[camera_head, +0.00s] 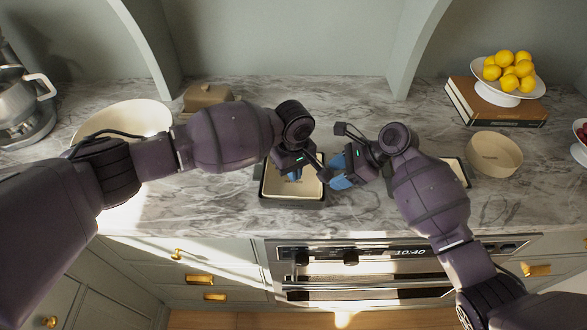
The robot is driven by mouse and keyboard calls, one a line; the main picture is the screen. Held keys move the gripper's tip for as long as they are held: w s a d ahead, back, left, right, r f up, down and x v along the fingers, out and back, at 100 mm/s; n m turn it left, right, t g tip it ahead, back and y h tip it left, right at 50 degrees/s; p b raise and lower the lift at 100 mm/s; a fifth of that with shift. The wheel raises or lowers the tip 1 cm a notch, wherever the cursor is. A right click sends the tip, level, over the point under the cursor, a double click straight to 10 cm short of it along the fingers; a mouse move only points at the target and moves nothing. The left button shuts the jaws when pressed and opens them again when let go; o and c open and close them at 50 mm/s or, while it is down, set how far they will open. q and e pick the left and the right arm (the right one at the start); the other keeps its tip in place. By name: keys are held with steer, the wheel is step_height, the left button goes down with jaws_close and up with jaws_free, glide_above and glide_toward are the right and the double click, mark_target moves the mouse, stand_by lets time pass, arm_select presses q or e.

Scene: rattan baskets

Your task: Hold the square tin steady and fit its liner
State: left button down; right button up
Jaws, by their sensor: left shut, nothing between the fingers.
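A square tin (290,201) with a dark outer edge stands on the marble counter at the middle front. Its inside looks cream; I cannot tell whether that is a separate liner. My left gripper (296,174) is over the tin's far part, shut and empty, and hides some of it. My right gripper (340,180), with blue fingers, is by the tin's right edge. Its fingertips are too small and overlapped to tell whether they are open or whether they touch the tin. Another cream, dark-edged piece (459,172) is mostly hidden behind my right arm.
A cream bowl (125,117) and a lidded brown dish (206,97) stand at the back left. A round cream dish (494,154) is at the right, before books (500,107) under a stand of lemons (508,72). The oven (360,270) is below the front edge.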

arm_select(q)
steer(key=shift+f, duration=0.85)
step_height(320, 180, up, 12)
stand_by(1.1)
arm_select(e)
steer(key=o, duration=0.9)
